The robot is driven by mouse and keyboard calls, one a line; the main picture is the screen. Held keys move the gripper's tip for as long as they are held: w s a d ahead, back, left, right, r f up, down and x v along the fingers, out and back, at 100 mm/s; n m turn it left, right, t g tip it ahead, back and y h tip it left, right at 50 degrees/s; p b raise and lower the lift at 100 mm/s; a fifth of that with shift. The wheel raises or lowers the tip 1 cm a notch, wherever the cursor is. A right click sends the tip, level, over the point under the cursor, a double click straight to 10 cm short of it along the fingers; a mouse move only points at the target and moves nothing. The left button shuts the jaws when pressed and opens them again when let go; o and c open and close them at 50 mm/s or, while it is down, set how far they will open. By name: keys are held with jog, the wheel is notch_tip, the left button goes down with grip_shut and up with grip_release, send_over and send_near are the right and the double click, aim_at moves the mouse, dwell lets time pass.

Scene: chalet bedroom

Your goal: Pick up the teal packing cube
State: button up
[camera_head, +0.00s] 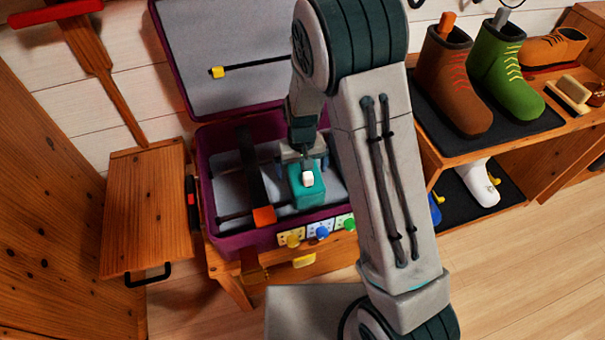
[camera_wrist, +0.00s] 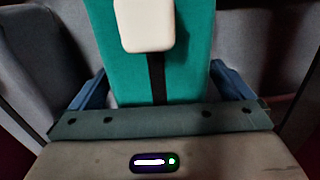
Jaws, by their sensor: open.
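The teal packing cube (camera_head: 306,194) stands inside the open purple suitcase (camera_head: 228,240), on its grey lining. It has a white block-like piece and a dark strap on it. In the wrist view the teal cube (camera_wrist: 187,75) fills the middle, with the white piece at the top. My gripper (camera_head: 302,172) is down in the suitcase at the cube. Its blue-grey fingers show on both sides of the cube in the wrist view (camera_wrist: 160,88). The jaws are open around the cube; I cannot tell whether either finger touches it. My arm hides part of the suitcase's right side.
A dark strap with an orange end (camera_head: 264,215) lies in the suitcase left of the cube. The raised lid (camera_head: 225,50) stands behind. A wooden cabinet (camera_head: 145,210) is at left. A shelf with boots (camera_head: 445,80) is at right. Colored latches line the suitcase front.

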notch_tip(320, 180, down, 2)
jog(key=shift+f, duration=0.1)
jog(key=c, duration=1.1)
